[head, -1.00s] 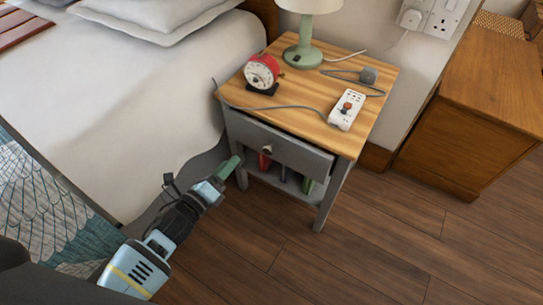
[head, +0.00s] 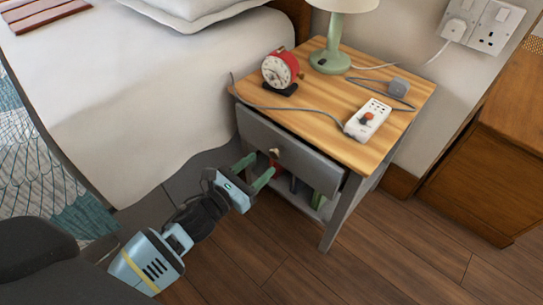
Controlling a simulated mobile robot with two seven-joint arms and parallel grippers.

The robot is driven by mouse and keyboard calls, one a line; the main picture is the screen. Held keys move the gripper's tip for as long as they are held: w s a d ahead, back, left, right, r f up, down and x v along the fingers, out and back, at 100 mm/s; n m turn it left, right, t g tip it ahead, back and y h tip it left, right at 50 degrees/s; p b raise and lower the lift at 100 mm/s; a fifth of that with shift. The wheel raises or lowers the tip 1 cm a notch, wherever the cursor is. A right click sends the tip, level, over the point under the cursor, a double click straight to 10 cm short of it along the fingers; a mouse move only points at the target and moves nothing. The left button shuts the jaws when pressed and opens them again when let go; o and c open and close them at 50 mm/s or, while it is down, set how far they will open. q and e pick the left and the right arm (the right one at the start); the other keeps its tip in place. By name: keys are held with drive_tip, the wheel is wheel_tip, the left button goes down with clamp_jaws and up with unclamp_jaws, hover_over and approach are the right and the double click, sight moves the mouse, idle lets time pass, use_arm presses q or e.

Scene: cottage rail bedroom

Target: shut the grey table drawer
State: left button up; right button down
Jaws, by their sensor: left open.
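The grey table drawer (head: 301,160) sits in the bedside table with a wooden top (head: 335,110). It stands out a little from the frame, with a dark gap along its upper right edge. A small round knob (head: 274,153) is on its front. My left gripper (head: 256,168) is open, its two green fingers pointing at the drawer's lower left front, just below and left of the knob. I cannot tell whether the fingers touch the drawer. My right gripper is not in view.
A red alarm clock (head: 280,70), a green lamp (head: 331,55) and a white power strip (head: 367,119) with a cable stand on the table. Books show on the lower shelf. The bed (head: 150,90) is at left, a wooden cabinet (head: 490,150) at right. The floor in front is clear.

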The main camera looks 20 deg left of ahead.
sight(273, 154)
use_arm(q)
drive_tip(key=x, duration=0.4)
drive_tip(key=shift+w+d+b, duration=0.1)
drive_tip(key=shift+w+b, duration=0.15)
drive_tip(key=shift+b, duration=0.15)
drive_tip(key=shift+w+d, duration=0.1)
drive_tip(key=shift+w, duration=0.2)
